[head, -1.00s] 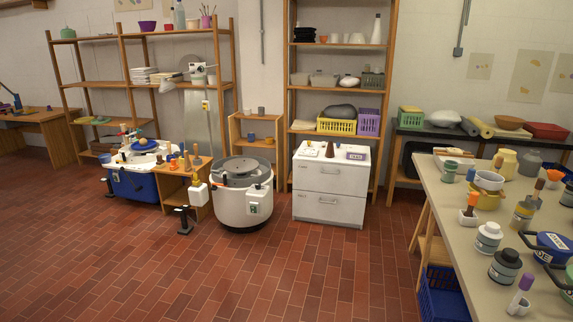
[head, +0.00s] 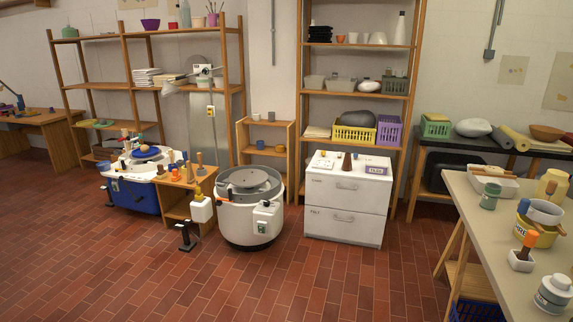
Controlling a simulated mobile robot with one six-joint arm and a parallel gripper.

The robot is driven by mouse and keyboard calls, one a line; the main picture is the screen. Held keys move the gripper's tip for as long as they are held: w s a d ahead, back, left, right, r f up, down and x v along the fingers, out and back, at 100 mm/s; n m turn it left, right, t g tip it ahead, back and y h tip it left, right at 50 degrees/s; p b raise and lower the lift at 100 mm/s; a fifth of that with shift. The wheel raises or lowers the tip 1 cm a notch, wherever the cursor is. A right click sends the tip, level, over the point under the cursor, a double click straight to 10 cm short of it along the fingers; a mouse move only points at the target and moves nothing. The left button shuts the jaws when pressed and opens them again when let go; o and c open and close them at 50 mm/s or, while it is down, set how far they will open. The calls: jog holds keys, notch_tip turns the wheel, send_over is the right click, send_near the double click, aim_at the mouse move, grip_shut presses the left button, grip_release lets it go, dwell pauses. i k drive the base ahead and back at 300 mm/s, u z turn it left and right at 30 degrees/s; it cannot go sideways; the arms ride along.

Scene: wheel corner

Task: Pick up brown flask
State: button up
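I cannot clearly make out a brown flask. A small dark brown cone-shaped thing (head: 347,163) stands upright on the white drawer cabinet (head: 345,210); whether it is a flask is too small to tell. Several small brown and orange upright things (head: 199,163) stand on the low wooden stand (head: 204,188) beside the wheel. My gripper is not in view.
A white round wheel machine (head: 249,210) stands left of the cabinet, and a blue-based wheel (head: 135,190) farther left. A work table (head: 502,235) with jars and pots fills the right edge. Shelves line the back wall. The red tile floor (head: 270,285) is clear in front.

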aim_at(346, 165)
jog(key=u, duration=0.15)
jog(key=i, duration=1.75)
jog(key=u, duration=0.3)
jog(key=i, duration=1.65)
jog(key=u, duration=0.1)
